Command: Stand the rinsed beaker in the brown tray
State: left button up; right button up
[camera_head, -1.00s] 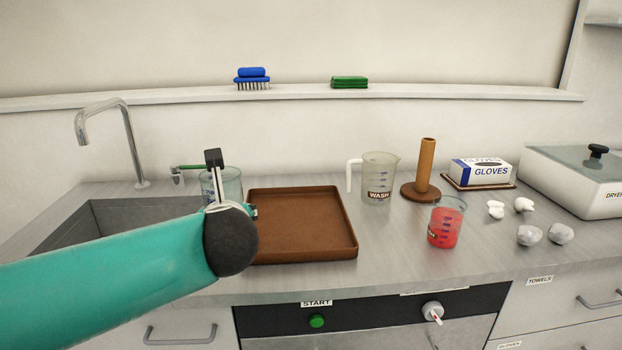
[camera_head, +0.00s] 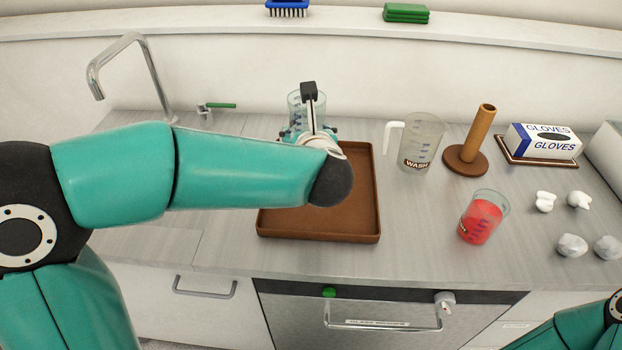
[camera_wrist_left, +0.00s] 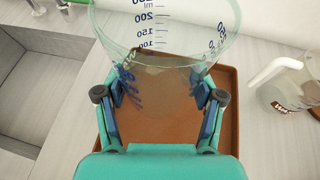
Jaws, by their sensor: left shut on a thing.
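A clear beaker (camera_head: 294,104) with blue graduation marks is held by my left gripper (camera_head: 308,134), over the back part of the brown tray (camera_head: 345,222). In the left wrist view the beaker (camera_wrist_left: 165,32) sits between the two gripper fingers (camera_wrist_left: 160,100), with the tray (camera_wrist_left: 160,130) seen beneath and through it. The beaker looks about upright and empty. My arm hides its lower part in the head view, and I cannot tell its height above the tray. Only a piece of my right arm shows at the lower right; its gripper is out of view.
A white-handled WASH jug (camera_head: 420,142), a wooden post on a round base (camera_head: 466,160) and a beaker of red liquid (camera_head: 483,218) stand right of the tray. Several white crumpled pieces (camera_head: 572,245) and a glove box (camera_head: 543,142) lie further right. The tap (camera_head: 130,70) is at left.

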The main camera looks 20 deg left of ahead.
pick_arm(q)
notch_tip(320, 180, down, 13)
jog(key=shift+r+b, duration=0.2)
jog(key=shift+b, duration=0.15)
jog(key=shift+f, duration=0.1)
jog(key=o, duration=1.3)
jog(key=shift+r, duration=0.2)
jog(key=b+v, duration=0.1)
jog(key=v, duration=1.1)
jog(key=shift+f, duration=0.1)
